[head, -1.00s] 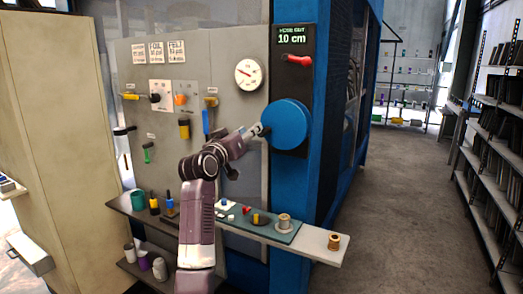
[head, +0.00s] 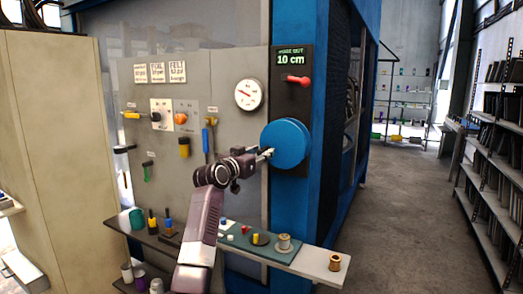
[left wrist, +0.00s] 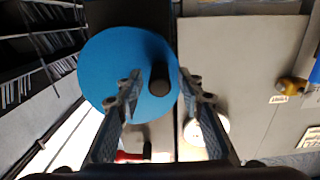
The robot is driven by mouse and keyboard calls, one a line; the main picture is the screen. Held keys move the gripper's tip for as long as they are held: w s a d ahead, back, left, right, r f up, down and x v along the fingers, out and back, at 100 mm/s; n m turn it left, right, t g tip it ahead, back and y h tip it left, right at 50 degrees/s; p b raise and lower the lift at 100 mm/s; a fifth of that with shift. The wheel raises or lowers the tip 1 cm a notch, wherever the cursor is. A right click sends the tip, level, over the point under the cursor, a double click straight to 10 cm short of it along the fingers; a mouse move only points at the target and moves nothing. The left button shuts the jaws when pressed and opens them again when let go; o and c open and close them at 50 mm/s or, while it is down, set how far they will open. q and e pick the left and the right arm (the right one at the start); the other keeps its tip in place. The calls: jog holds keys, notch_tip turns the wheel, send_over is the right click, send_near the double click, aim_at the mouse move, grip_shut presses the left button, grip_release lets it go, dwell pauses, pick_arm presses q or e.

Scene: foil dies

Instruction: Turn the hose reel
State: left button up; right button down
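The hose reel (head: 286,145) is a blue disc on the blue post of the grey panel. A sign (head: 291,58) above it reads "10 cm". In the left wrist view the reel (left wrist: 105,65) fills the upper middle, and a dark round knob (left wrist: 159,78) stands out from its face. My left gripper (head: 267,154) is at the reel's left side in the head view. In the left wrist view its two fingers (left wrist: 160,88) are apart, one on each side of the knob, with a gap at least on the left. My right gripper is not in view.
A red lever (head: 298,80) sits above the reel and a white dial (head: 249,94) to its upper left. Below, a shelf (head: 315,264) carries spools and small parts. The floor aisle (head: 400,210) on the right is clear, beside a shelving rack (head: 490,175).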

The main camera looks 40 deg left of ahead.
pick_arm(q)
jog(key=shift+w, duration=0.25)
jog(key=shift+c, duration=0.2)
grip_shut()
